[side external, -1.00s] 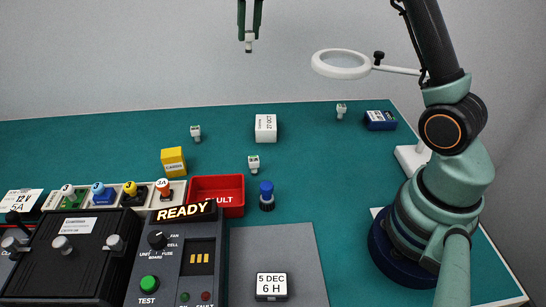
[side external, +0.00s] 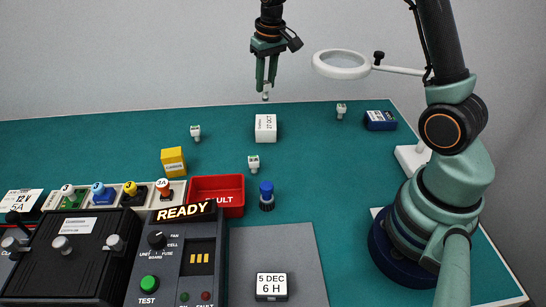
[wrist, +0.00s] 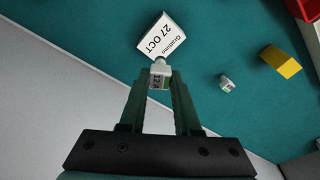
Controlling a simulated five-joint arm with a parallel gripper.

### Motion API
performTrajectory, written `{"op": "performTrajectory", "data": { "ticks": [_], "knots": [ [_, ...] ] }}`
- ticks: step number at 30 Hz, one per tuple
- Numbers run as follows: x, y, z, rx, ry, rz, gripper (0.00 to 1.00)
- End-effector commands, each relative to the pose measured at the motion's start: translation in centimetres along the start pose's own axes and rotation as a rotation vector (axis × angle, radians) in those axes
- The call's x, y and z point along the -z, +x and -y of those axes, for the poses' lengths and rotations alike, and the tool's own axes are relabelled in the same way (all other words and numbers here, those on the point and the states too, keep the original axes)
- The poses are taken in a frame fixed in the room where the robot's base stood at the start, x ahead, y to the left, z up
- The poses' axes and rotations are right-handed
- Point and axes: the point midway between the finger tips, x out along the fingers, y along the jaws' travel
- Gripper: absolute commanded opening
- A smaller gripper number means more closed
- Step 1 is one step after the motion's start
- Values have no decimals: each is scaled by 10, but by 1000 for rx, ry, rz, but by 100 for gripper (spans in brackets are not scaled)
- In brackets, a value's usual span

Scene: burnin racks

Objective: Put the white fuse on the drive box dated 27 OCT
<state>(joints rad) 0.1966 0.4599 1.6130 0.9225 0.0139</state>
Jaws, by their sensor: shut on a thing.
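My gripper (side external: 266,94) is shut on a small white fuse (wrist: 160,76), whose face with dark print shows in the wrist view. The white drive box marked 27 OCT (side external: 266,128) stands on the teal mat toward the back. It also shows in the wrist view (wrist: 166,38), just beyond the fuse. In the side view the fuse (side external: 265,98) hangs above the box, apart from it. My fingers hide part of the fuse.
Other white fuses stand on the mat: one (side external: 195,132) left of the box, one (side external: 254,163) in front, one (side external: 341,110) to the right.

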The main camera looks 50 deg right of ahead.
Motion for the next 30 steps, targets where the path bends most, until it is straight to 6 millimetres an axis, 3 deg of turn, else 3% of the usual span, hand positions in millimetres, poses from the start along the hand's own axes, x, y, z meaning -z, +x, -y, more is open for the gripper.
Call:
{"op": "performTrajectory", "data": {
  "ticks": [3,8,16,30],
  "knots": [
    [-3,19,0,0,0,2,0],
    [-4,30,0,0,0,0,0],
    [-10,65,0,0,1,2,0],
    [-11,73,0,0,1,0,0]
  ]
}}
